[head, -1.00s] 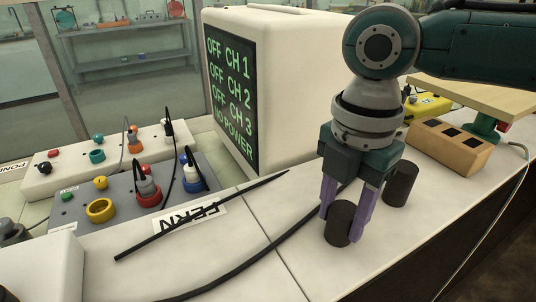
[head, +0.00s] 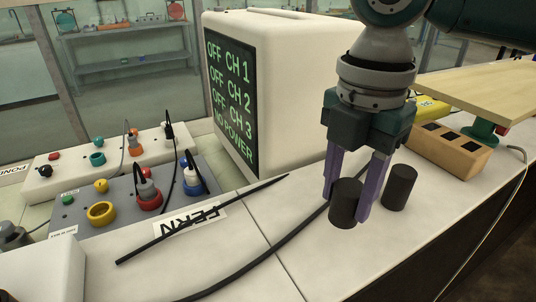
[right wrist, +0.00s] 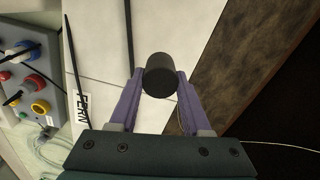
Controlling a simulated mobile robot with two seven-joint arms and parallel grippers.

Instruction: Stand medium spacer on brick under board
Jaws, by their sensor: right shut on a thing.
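My right gripper (head: 347,203) is shut on a dark cylindrical spacer (head: 343,208), held upright between its purple fingers. The held spacer also shows in the right wrist view (right wrist: 160,75). It appears a little above the white bench top. A second dark spacer (head: 399,188) stands upright on the bench just to its right. I cannot tell from size which is the medium one. The tan brick (head: 455,155) with dark square pads lies farther right and back. The pale wooden board (head: 490,92) is raised above the bench behind it. My left gripper is not in view.
A green support (head: 483,128) stands under the board. A yellow device (head: 430,108) is behind the brick. The white display box (head: 275,80) stands left of my arm. Black strips (head: 262,256) lie on the bench. The bench's front edge drops off at the right.

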